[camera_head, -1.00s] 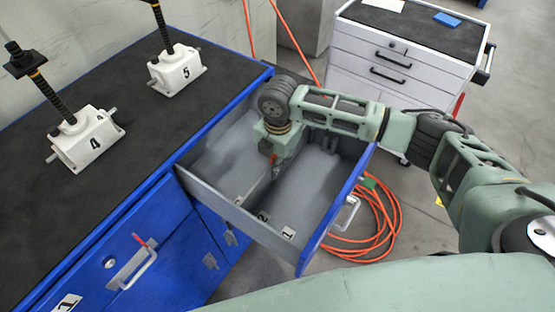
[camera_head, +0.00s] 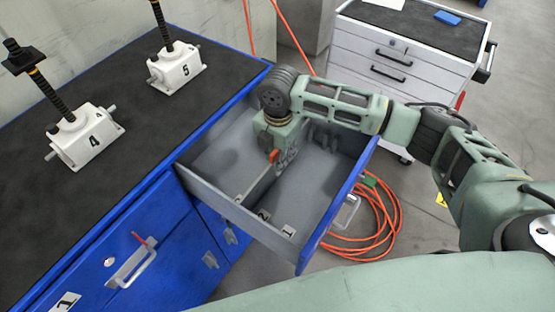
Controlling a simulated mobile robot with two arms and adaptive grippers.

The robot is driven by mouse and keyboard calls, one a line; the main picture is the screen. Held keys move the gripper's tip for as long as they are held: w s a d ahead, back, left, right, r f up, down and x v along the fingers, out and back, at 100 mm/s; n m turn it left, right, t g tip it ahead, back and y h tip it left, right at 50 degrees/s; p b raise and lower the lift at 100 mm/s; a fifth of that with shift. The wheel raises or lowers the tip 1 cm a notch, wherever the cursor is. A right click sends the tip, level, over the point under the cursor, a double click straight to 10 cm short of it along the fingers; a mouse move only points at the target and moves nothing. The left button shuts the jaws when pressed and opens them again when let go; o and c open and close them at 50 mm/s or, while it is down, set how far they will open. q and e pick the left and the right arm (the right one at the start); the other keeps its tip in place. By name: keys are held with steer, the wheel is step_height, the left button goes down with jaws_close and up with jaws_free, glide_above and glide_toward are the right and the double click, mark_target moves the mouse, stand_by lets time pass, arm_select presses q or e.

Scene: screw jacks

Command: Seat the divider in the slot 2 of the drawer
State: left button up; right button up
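The grey drawer (camera_head: 215,196) is pulled out from the blue bench. Its floor carries number labels, with slot label 2 (camera_head: 263,215) between label 1 (camera_head: 289,232) and label 3 (camera_head: 238,199). A thin grey divider (camera_head: 262,186) stands lengthwise in the drawer, its front end near labels 2 and 3. I cannot tell which slot it is in. My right gripper (camera_head: 284,163) points down inside the drawer at the divider's far end. Its fingertips are partly hidden, so its grip on the divider is unclear. My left gripper is out of view.
White screw jacks 4 (camera_head: 88,138) and 5 (camera_head: 176,66) stand on the bench's dark top at left. A grey tool cabinet (camera_head: 400,60) stands behind my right arm. An orange hose (camera_head: 372,233) lies coiled on the floor right of the drawer.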

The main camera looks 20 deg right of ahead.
step_height(320, 180, up, 10)
steer(key=shift+r+b, duration=0.15)
steer(key=shift+b, duration=0.8)
steer(key=shift+s+d, duration=0.1)
steer(key=shift+d, duration=0.05)
